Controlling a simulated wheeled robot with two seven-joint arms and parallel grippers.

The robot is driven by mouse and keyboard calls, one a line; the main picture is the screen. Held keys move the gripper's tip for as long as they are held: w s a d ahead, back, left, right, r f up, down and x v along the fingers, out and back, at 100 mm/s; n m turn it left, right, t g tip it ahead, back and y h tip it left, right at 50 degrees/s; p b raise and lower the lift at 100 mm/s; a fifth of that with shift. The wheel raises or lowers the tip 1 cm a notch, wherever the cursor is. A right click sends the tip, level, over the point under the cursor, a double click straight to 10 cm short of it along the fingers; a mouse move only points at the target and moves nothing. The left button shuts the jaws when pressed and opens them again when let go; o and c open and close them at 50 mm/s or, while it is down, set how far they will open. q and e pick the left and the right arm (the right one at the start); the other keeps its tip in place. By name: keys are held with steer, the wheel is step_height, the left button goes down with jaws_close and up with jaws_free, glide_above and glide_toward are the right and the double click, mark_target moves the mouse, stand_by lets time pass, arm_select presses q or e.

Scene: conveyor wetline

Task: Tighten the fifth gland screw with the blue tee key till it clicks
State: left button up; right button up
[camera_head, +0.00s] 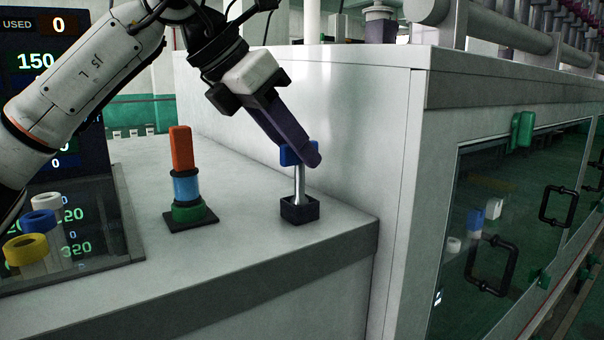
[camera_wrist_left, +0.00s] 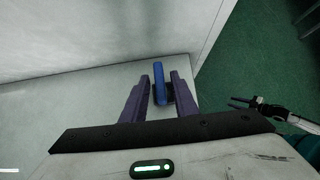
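The blue tee key stands upright in a small black holder (camera_head: 300,209) on the grey worktop. Its blue cross handle (camera_head: 291,153) is at the top of a bright steel shaft (camera_head: 299,184). My left gripper (camera_head: 302,156) reaches down to the handle from above. In the left wrist view the blue handle (camera_wrist_left: 160,82) lies between the two purple fingers (camera_wrist_left: 160,84), with a narrow gap on each side. A dark and pale arm part, apparently of my right arm, shows at the right of that view, too small to read. I cannot make out the gland screws.
An orange, blue and green stacked piece (camera_head: 183,178) stands left of the key. White, blue and yellow ringed cylinders (camera_head: 40,220) stand at the left by a display (camera_head: 60,80). A tall cabinet wall (camera_head: 345,130) rises behind the key. The worktop's front edge is close.

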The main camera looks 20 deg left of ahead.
arm_select(q)
jaws_close()
steer(key=shift+r+p, duration=1)
steer(key=shift+r, duration=1.95)
